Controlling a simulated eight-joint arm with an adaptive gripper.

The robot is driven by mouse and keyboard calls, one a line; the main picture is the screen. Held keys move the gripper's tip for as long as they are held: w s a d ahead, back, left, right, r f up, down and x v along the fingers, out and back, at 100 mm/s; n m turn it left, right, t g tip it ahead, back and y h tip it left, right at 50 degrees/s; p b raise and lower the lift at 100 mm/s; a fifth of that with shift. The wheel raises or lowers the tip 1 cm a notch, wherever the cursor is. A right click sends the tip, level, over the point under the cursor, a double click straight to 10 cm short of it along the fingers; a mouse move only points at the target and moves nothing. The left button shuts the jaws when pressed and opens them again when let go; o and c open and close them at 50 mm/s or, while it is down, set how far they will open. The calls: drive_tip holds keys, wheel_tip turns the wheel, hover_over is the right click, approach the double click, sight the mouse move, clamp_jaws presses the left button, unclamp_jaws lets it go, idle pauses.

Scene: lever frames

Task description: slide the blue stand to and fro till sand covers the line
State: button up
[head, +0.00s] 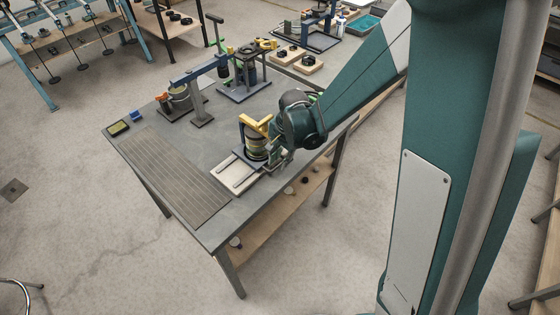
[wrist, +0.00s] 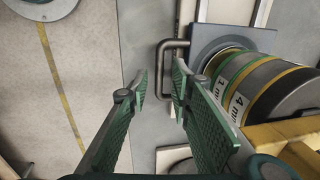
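The blue stand (head: 248,160) is a flat blue-grey plate on pale rails near the table's front right edge. It carries a round sieve stack (head: 255,143) under a yellow clamp (head: 250,124). In the wrist view the stand's plate (wrist: 210,38) has a grey bar handle (wrist: 163,68) on its left side. The stack (wrist: 235,85) there shows "4 m" labels. My gripper (wrist: 160,82) is open, with the handle's bar between its green fingertips in the picture; I cannot tell if they touch it. In the head view my gripper (head: 274,152) is beside the stand. I see neither sand nor the line.
A slatted panel (head: 175,175) covers the table's front left. A blue-grey arm fixture (head: 200,85), a bucket (head: 180,97) and a dark press-like frame (head: 243,75) stand behind. Small yellow and blue items (head: 119,128) lie at the left edge.

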wheel_tip(320, 180, up, 11)
drive_tip(key=s+d, duration=0.1)
drive_tip(key=shift+s+d+r, duration=0.15)
drive_tip(key=shift+s+d, duration=0.1)
drive_tip(key=shift+d, duration=0.05)
idle(0.5)
idle(0.4)
drive_tip(key=f+p, duration=0.1)
drive_tip(key=f, duration=0.1)
drive_tip(key=a+f+p, duration=0.1)
drive_tip(key=f+p, duration=0.1)
drive_tip(key=shift+w+f, duration=0.1)
drive_tip(key=shift+f, duration=0.1)
idle(0.5)
drive_tip(key=shift+w+a+f, duration=0.15)
drive_tip(key=shift+f, duration=1.1)
drive_tip(key=shift+w+a+f, duration=0.2)
drive_tip(key=shift+f, duration=1.05)
drive_tip(key=shift+w+a+f, duration=0.15)
drive_tip(key=shift+f, duration=1.1)
